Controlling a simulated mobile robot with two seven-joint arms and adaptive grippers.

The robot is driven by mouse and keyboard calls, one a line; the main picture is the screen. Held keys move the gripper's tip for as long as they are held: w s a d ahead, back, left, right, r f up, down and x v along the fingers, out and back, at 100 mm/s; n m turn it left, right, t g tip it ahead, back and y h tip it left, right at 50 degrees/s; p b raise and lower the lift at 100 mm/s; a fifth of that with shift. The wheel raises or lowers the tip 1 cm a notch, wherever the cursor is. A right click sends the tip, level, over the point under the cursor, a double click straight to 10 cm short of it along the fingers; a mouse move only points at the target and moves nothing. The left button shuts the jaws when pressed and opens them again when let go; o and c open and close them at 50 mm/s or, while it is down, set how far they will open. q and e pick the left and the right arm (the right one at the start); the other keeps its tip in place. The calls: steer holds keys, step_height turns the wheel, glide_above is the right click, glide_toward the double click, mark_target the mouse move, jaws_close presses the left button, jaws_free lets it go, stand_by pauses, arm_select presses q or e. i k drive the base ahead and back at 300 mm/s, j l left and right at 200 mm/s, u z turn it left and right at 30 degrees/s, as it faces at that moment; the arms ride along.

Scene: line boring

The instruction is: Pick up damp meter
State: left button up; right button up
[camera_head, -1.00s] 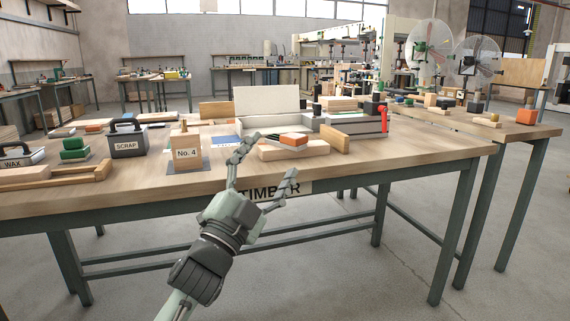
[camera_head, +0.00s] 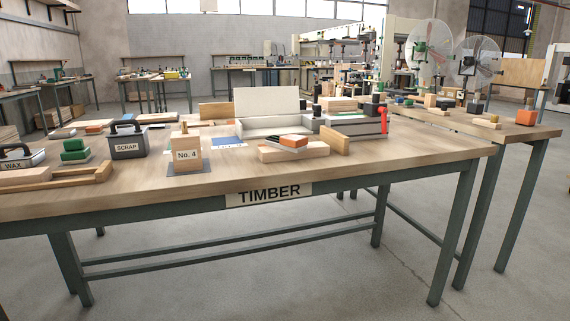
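A small block-shaped thing with an orange top and pale grey sides (camera_head: 288,141), probably the damp meter, lies on a light wooden board (camera_head: 287,155). No marking on the orange thing is readable. Neither of my grippers is in view, and nothing hides the orange thing from the front.
Left of it are a No. 4 wooden block (camera_head: 187,154), a blue and white card (camera_head: 228,142), a SCRAP box (camera_head: 127,143) and a WAX box (camera_head: 18,160). A wooden piece (camera_head: 335,139) and a grey, red-ended device (camera_head: 355,126) are at its right. Bare benchtop lies in front.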

mark_target(291, 142)
steer(key=i, duration=1)
steer(key=i+u, duration=0.1)
steer(key=i, duration=0.95)
